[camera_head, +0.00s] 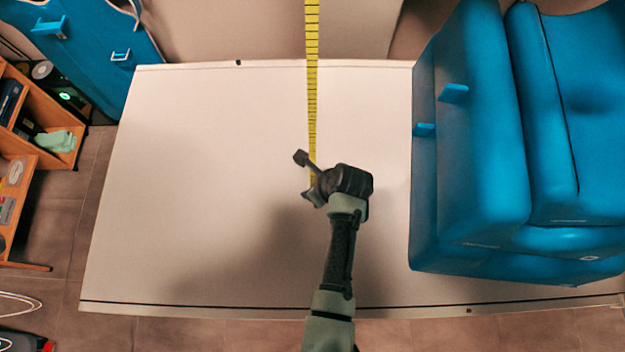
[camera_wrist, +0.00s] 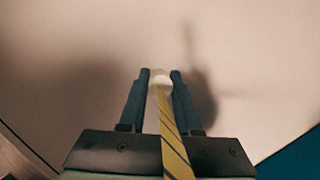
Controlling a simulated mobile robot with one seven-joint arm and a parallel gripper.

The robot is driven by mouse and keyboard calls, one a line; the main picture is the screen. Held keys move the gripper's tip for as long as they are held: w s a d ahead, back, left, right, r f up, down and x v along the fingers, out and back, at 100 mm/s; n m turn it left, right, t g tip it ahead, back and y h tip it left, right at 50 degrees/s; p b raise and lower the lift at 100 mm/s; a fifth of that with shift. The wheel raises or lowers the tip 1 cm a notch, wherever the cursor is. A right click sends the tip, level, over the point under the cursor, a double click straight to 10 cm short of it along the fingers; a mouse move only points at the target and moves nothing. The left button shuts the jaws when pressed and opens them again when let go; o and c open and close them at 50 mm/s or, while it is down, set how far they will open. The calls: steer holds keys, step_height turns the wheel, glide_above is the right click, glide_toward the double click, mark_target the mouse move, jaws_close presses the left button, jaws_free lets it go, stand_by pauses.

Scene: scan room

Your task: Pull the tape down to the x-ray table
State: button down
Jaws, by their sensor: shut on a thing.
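The yellow tape (camera_head: 312,80) with black marks hangs straight down from the top edge of the head view to my gripper (camera_head: 308,175). In the wrist view the tape (camera_wrist: 173,140) runs up between the two fingers of my gripper (camera_wrist: 161,80). A small pale piece at the tape's end (camera_wrist: 161,77) sits between the fingertips, and my gripper is shut on it. The white x-ray table (camera_head: 190,180) lies under my gripper and also fills most of the wrist view (camera_wrist: 90,40). The gap between tape end and table is hard to judge.
Blue padded cushions (camera_head: 480,130) cover the right end of the table. A blue panel (camera_head: 95,45) is at the upper left, and an orange shelf (camera_head: 40,140) with small items stands left of the table. The table's left half is clear.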

steer(key=shift+f, duration=0.55)
steer(key=shift+s+r, duration=0.1)
steer(key=c, duration=0.7)
jaws_free()
steer(key=shift+r, duration=0.1)
steer(key=v, duration=1.3)
